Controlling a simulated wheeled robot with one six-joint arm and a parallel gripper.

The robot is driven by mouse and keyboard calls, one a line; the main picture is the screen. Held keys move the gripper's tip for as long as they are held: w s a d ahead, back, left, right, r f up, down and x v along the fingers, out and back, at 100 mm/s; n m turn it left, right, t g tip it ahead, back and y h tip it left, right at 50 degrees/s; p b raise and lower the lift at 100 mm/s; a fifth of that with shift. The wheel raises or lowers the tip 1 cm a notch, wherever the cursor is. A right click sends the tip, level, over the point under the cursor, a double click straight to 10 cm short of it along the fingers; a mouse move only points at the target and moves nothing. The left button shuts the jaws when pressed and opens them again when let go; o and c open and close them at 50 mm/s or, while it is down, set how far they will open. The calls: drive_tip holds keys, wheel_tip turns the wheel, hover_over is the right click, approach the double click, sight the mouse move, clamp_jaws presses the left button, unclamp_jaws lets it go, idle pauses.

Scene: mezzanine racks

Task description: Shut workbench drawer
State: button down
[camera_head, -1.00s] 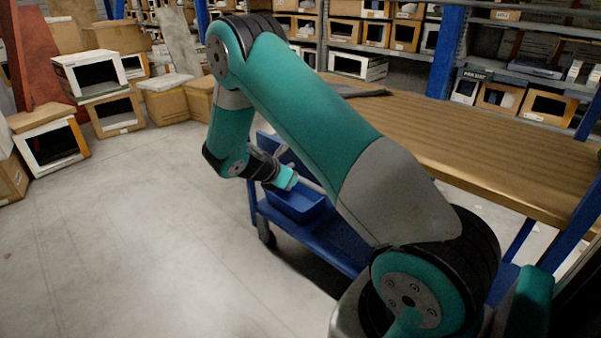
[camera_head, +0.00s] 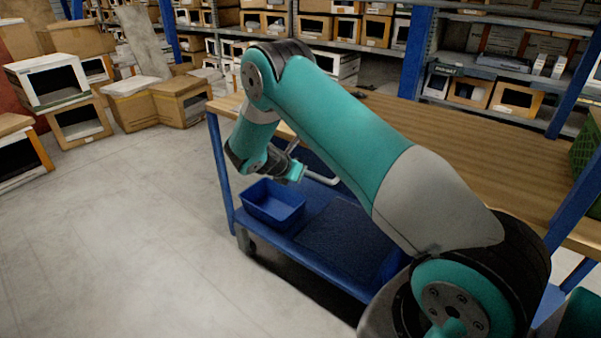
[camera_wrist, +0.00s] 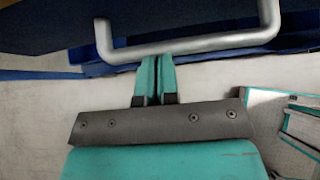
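The workbench (camera_head: 470,137) has a wooden top and a blue frame. In the wrist view a dark blue drawer front (camera_wrist: 185,18) carries a silver bar handle (camera_wrist: 200,44). The handle also shows beside my gripper in the head view (camera_head: 322,179). My gripper (camera_wrist: 157,60) has its two teal fingers together with nothing between them. Its tips point at the handle's bar, close to it; whether they touch cannot be told. In the head view my gripper (camera_head: 297,172) is at the bench's near side. My arm hides much of the drawer, so how far it stands out is unclear.
A blue bin (camera_head: 273,203) sits on the bench's lower blue shelf (camera_head: 325,265), below my gripper. A blue leg (camera_head: 221,172) stands left of it. Boxes (camera_head: 180,101) are stacked at the far left, racks behind. The grey floor (camera_head: 130,230) at left is clear.

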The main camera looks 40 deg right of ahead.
drive_tip(key=shift+s+d, duration=0.1)
drive_tip(key=shift+d, duration=0.25)
drive_tip(key=s+a+r+m+y+p, duration=0.1)
drive_tip(key=s+a+r+m+y, duration=0.15)
drive_tip(key=a+r, duration=0.5)
drive_tip(key=s+a+r+m+y+p, duration=0.1)
drive_tip(key=s+a+r+m+y, duration=0.3)
drive_tip(key=a, duration=0.6)
drive_tip(key=s+a+r+m+y+p, duration=0.1)
drive_tip(key=s+a+r+m+y, duration=0.1)
drive_tip(key=s+a+r, duration=0.3)
drive_tip(key=s+a+r+m+g+y+p, duration=0.1)
drive_tip(key=s+a+r, duration=0.4)
drive_tip(key=s, duration=0.9)
drive_tip(key=s+a+r+m+g+y, duration=0.1)
drive_tip(key=s+a+r+m+y, duration=0.3)
drive_tip(key=s+r, duration=0.4)
drive_tip(key=shift+s+a+p, duration=0.4)
drive_tip(key=shift+s+a, duration=0.15)
drive_tip(key=shift+s, duration=0.15)
